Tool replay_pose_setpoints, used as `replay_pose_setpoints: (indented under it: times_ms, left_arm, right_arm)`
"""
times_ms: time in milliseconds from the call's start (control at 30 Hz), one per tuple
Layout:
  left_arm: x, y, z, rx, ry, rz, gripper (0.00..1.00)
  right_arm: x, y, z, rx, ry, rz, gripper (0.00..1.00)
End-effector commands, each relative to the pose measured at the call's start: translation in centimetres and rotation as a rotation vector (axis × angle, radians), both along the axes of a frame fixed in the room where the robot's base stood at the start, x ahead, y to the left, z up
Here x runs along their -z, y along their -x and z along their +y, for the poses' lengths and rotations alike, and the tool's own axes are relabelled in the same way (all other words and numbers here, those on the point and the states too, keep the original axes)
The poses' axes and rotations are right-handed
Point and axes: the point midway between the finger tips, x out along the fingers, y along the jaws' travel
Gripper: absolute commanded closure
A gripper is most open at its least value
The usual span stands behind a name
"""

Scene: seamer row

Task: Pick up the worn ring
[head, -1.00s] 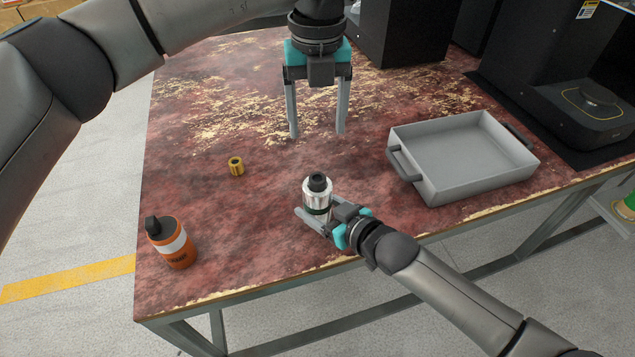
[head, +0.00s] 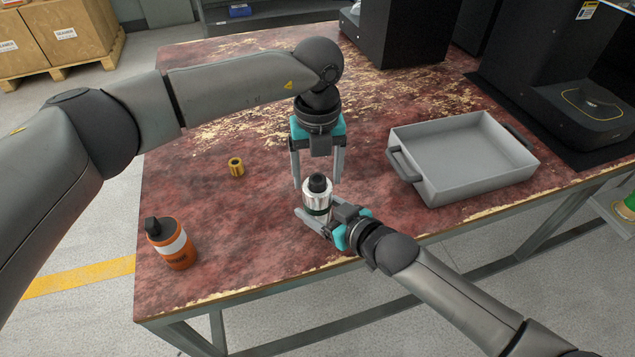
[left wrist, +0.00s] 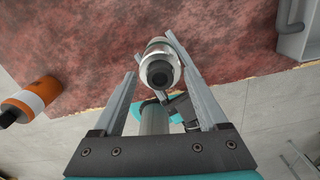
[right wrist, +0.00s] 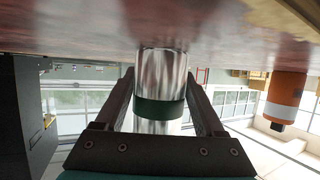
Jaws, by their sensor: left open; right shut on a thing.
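A silver cylindrical part (head: 317,197) with a black hollow top and a dark green band stands upright near the table's front edge. My right gripper (head: 312,222) is shut on it low down; the right wrist view shows the green band (right wrist: 159,108) between its fingers. My left gripper (head: 318,183) is open and points down just above and behind the part. In the left wrist view the silver part (left wrist: 161,66) shows between its fingers, with no clear contact. A small brass-coloured ring (head: 236,167) lies apart to the left. I cannot tell which ring is the worn one.
An orange bottle (head: 174,246) stands at the table's front left. A grey tray (head: 478,184) with dark handles, seemingly empty, is to the right. Black machines (head: 410,35) stand at the back right. The left-middle of the worn red table (head: 215,215) is mostly clear.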

Motion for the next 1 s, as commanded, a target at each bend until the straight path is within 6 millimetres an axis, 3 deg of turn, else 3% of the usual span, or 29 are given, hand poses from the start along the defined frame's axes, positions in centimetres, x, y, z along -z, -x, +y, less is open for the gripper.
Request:
replay_pose_setpoints:
  times_ms: [167, 833, 1000]
  left_arm:
    - [-0.03, -0.03, -0.02, 0.000, 0.001, -0.001, 0.25]
    - [-0.09, -0.05, 0.02, -0.001, 0.001, -0.001, 1.00]
    - [-0.10, -0.06, 0.01, -0.001, 0.001, -0.001, 1.00]
  right_arm:
    - [0.06, 0.01, -0.02, 0.000, 0.001, 0.001, 0.92]
    - [0.06, 0.02, -0.01, 0.000, 0.001, 0.002, 0.92]
    - [0.06, 0.02, -0.01, 0.000, 0.001, 0.002, 0.92]
